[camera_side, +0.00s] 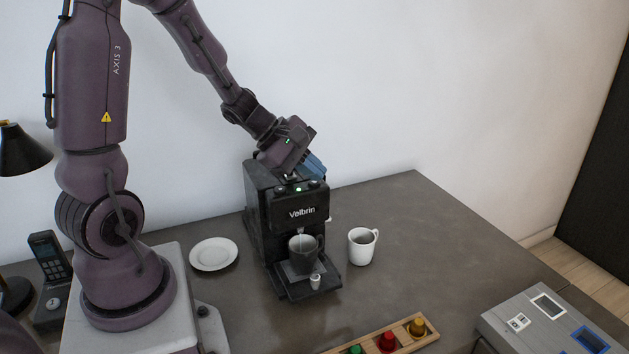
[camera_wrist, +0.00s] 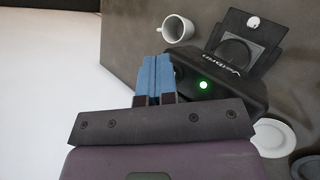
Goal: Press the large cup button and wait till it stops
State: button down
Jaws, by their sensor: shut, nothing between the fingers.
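The black coffee machine (camera_side: 258,205), labelled Velbrin, stands on the dark counter; its front edge also shows in the wrist view (camera_wrist: 235,92). Small round controls sit along its top front edge, with a lit green light (camera_side: 298,189) among them, bright in the wrist view (camera_wrist: 204,85). A dark cup (camera_side: 311,248) stands under the spout, where a pale streak shows. My gripper (camera_side: 318,169) has blue fingers, shut and empty, pointing down at the machine's top front corner. In the wrist view the fingertips (camera_wrist: 156,58) are beside the green light. I cannot tell whether they touch a button.
A white mug (camera_side: 360,249) stands right of the machine and a white saucer (camera_side: 214,254) left of it. A small white object (camera_side: 315,281) is on the drip tray. A wooden strip (camera_side: 405,342) with coloured buttons and a grey box (camera_side: 520,300) lie in front.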

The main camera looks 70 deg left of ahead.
aim_at(313, 183)
jog(key=shift+r, duration=0.7)
jog(key=shift+r, duration=2.55)
